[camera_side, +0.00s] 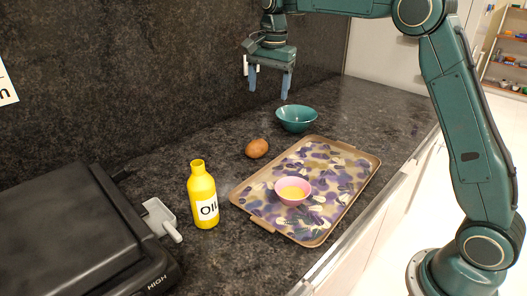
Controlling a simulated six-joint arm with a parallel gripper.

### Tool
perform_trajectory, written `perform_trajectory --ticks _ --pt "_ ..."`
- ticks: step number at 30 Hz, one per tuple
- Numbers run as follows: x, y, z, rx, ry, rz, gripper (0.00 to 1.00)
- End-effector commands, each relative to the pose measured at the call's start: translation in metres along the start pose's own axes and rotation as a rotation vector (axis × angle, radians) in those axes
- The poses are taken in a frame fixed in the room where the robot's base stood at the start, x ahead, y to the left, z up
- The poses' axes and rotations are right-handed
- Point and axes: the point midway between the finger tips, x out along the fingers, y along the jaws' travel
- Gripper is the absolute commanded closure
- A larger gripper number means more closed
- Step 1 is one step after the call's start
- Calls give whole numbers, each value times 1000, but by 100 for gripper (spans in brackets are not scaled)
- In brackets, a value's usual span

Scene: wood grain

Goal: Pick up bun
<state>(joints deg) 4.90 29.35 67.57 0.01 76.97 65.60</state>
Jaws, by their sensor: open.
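A round brown bun (257,148) lies on the dark counter, between the yellow bottle and the teal bowl, just off the tray's far left edge. My gripper (268,90) hangs above the counter, fingers pointing down, open and empty. It is well above the bun and apart from it, roughly over the area behind the bun and the bowl in the picture.
A yellow oil bottle (203,196) stands left of a patterned tray (325,205). A pink bowl (292,191) with yellow contents sits on the tray. A teal bowl (296,118) stands behind it. A black grill (80,235) fills the left front.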

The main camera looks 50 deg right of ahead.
Motion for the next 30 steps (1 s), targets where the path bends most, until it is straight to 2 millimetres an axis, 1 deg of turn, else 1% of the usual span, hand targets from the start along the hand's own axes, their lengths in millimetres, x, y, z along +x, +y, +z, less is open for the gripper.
perform_trajectory --ticks 1,6,12,17,26,30 --pt "11 -8 -6 36 -5 13 28" --pt "43 -28 -21 158 -18 51 28" --pt "75 -44 -33 278 -25 85 28" --pt "89 -49 -38 329 -27 101 28" --pt "93 -50 -39 341 -27 104 28" --pt "101 -49 -38 341 -28 105 28"
